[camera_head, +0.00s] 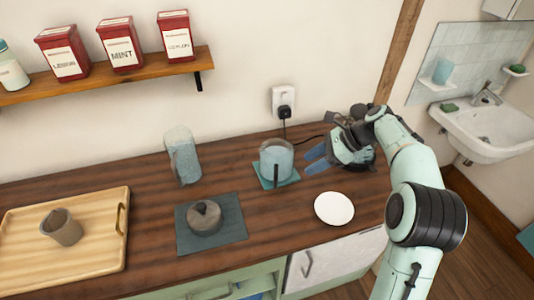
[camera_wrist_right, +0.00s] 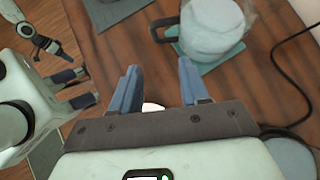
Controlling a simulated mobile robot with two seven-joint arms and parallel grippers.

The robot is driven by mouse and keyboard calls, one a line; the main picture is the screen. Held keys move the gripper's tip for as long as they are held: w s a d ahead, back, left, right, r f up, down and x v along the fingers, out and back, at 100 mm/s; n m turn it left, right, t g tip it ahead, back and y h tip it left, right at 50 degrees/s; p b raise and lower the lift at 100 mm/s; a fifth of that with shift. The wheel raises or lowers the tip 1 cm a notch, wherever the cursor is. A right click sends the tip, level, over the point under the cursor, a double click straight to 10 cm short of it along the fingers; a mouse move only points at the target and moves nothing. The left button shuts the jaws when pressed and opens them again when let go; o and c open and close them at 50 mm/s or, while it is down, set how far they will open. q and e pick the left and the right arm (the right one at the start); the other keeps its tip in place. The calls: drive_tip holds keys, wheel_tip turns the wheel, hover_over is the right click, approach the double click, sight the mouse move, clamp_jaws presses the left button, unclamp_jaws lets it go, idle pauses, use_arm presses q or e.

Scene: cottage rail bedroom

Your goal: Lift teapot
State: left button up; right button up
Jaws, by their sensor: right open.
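A clear glass pot (camera_head: 276,160) with a dark handle stands upright on a teal mat in the head view. It also shows at the top of the right wrist view (camera_wrist_right: 212,28). A grey lidded pot (camera_head: 205,217) sits on a dark green mat to its left; I cannot tell which of the two is the teapot. My right gripper (camera_head: 312,160) is open and empty, low over the counter just right of the glass pot and apart from it. Its blue fingers (camera_wrist_right: 160,80) frame the right wrist view. My left gripper (camera_wrist_right: 78,88) shows only there, fingers apart.
A white plate (camera_head: 334,208) lies near the front edge. A glass jug (camera_head: 183,157) stands at the back, and a wooden tray (camera_head: 100,210) with a cup (camera_head: 62,227) is at the left. A black cord (camera_head: 306,138) runs from the wall plug behind the right gripper. A shelf hangs above.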

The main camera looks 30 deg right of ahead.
sight(277, 158)
drive_tip(key=x, duration=0.4)
drive_tip(key=b+x, duration=0.1)
drive_tip(key=x, duration=0.7)
drive_tip(key=shift+s+a+f, duration=0.25)
drive_tip(key=shift+a, duration=0.25)
clamp_jaws()
use_arm(q)
drive_tip(key=shift+s+f, duration=0.6)
drive_tip(key=shift+f, duration=0.25)
use_arm(e)
drive_tip(key=shift+s+f, duration=0.1)
